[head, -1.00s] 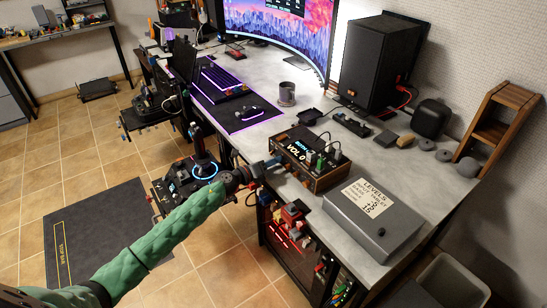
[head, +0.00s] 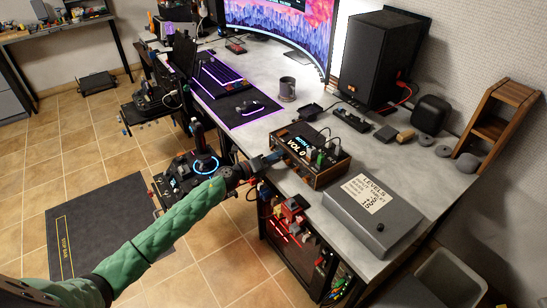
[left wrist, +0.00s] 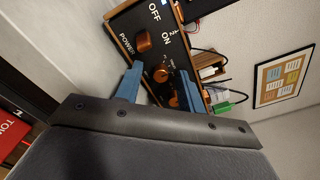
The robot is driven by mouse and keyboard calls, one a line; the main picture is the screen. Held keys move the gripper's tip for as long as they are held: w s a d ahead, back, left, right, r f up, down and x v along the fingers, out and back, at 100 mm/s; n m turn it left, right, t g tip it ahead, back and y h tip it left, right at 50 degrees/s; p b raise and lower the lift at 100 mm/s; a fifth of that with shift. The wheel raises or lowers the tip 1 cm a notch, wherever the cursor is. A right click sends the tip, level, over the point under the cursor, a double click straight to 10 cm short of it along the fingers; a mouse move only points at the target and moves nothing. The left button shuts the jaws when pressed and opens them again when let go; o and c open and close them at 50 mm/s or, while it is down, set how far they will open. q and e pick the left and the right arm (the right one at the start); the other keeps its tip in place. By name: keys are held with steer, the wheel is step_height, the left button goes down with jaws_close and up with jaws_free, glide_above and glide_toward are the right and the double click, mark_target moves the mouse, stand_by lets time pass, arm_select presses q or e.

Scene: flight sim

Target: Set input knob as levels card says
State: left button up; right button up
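A wood-sided audio box (head: 311,158) stands at the desk's front edge, its top display reading "VOL 0". The left wrist view shows its dark front panel (left wrist: 148,24) with an orange power knob (left wrist: 143,42) by OFF and ON, and smaller orange knobs (left wrist: 161,73) further along. My left gripper (head: 272,158) is at this panel; its blue fingers (left wrist: 159,75) are apart, with a small knob showing between them. I cannot tell whether they touch it. The levels card (head: 367,193) lies on a grey case (head: 372,217); its small print is unclear. My right gripper is out of view.
Plugs (head: 318,157) and cables stand up from the box top. A mug (head: 287,89), a speaker (head: 376,62) and a keyboard (head: 222,75) are further back. A joystick stand (head: 190,175) sits left of my arm, below the desk.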

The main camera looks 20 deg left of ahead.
arm_select(q)
steer(key=shift+s, duration=0.1)
